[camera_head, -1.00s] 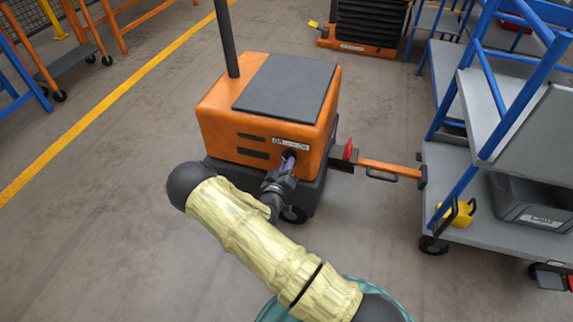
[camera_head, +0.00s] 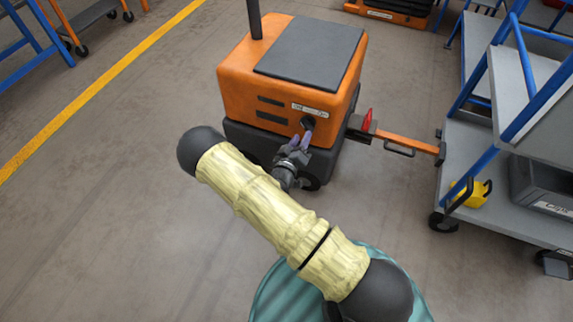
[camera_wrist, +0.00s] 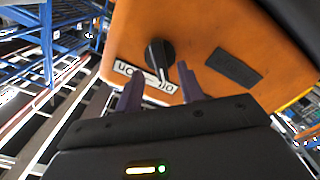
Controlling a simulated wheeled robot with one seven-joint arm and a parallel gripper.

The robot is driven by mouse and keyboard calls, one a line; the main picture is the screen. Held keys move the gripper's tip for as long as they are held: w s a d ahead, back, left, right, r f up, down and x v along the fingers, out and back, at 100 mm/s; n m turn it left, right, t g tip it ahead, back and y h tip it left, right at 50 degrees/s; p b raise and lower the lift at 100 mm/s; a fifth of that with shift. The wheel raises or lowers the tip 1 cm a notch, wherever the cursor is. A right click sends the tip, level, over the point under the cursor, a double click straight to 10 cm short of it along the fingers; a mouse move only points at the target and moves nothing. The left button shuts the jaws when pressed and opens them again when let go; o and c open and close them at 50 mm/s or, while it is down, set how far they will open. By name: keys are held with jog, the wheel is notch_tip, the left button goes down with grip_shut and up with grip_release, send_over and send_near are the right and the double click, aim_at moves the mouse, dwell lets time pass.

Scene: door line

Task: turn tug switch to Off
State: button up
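The orange tug (camera_head: 240,75) stands on the floor with a dark flat top. Its switch (camera_head: 308,122) is a round black knob on the tug's side, under a white Off/On label (camera_head: 310,109). In the wrist view the knob (camera_wrist: 158,55) shows clearly, with the label upside down: On at left, Off at right. The knob's white mark points down in the picture, towards the label's Off side. My gripper (camera_head: 300,142) is open, its purple fingers just short of the knob. In the wrist view my gripper's fingertips (camera_wrist: 160,70) straddle the knob's line, apart from it.
An orange tow bar (camera_head: 405,141) with a red piece runs from the tug towards a blue and grey shelf cart (camera_head: 470,190) at right. Dark vents (camera_wrist: 235,67) lie beside the switch. The floor at left is clear, with a yellow line (camera_head: 100,83).

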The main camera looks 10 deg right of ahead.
jog(key=p+v, duration=0.3)
jog(key=v, duration=1)
jog(key=shift+s+a, duration=0.2)
jog(key=shift+s, duration=0.05)
jog(key=shift+w, duration=0.1)
notch_tip(320, 180, up, 14)
jog(key=w+d+m+g+y, duration=0.1)
jog(key=m+g+y, duration=0.3)
jog(key=g+y, duration=0.55)
jog(key=s+d+r+n+g+p, duration=0.2)
jog(key=s+d+r+g, duration=0.2)
jog(key=s+d+r, duration=0.6)
notch_tip(320, 180, up, 38)
jog(key=s+a+p, duration=0.2)
jog(key=p, duration=3.5)
jog(key=shift+s+r, duration=0.15)
jog(key=shift+s, duration=0.05)
